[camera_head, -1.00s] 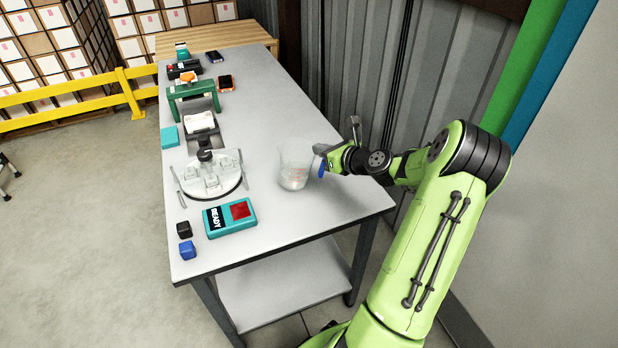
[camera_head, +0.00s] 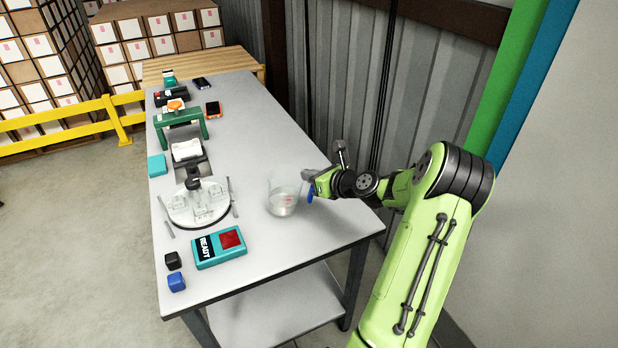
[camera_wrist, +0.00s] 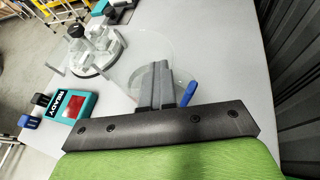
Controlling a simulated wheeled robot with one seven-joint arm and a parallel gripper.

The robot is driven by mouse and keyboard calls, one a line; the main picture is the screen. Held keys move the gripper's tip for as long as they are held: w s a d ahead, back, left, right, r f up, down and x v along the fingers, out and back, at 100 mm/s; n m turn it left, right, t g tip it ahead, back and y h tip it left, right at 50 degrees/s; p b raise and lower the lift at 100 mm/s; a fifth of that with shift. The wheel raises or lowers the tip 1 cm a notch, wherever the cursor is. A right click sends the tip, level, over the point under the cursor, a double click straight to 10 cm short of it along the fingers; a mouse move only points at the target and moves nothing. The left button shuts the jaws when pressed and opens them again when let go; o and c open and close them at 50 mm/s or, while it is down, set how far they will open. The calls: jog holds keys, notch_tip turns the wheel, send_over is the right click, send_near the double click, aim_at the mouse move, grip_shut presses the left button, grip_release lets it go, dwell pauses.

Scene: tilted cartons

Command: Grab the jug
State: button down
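The jug (camera_head: 284,198) is a clear, see-through vessel standing upright on the grey table near its right edge. In the wrist view its round clear body (camera_wrist: 140,72) spreads out beyond my fingers. A blue part (camera_head: 310,194), which looks like its handle, is at its right side and also shows beside my fingers in the wrist view (camera_wrist: 188,93). My gripper (camera_head: 308,176) reaches in from the right at the jug's handle side. In the wrist view its fingers (camera_wrist: 163,84) are close together over the handle side and look shut on it; the exact contact is hidden.
A teal box marked READY (camera_head: 219,249) with a red top patch lies front left on the table (camera_head: 250,130). A round white device (camera_head: 197,205) stands left of the jug. Black (camera_head: 173,261) and blue (camera_head: 177,282) cubes sit near the left edge. The table behind the jug is clear.

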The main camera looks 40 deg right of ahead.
notch_tip(320, 180, up, 8)
jog(key=p, duration=0.3)
jog(key=shift+r+p, duration=0.15)
jog(key=shift+p, duration=0.15)
jog(key=shift+w+d, duration=0.1)
jog(key=shift+c, duration=1.9)
grip_release()
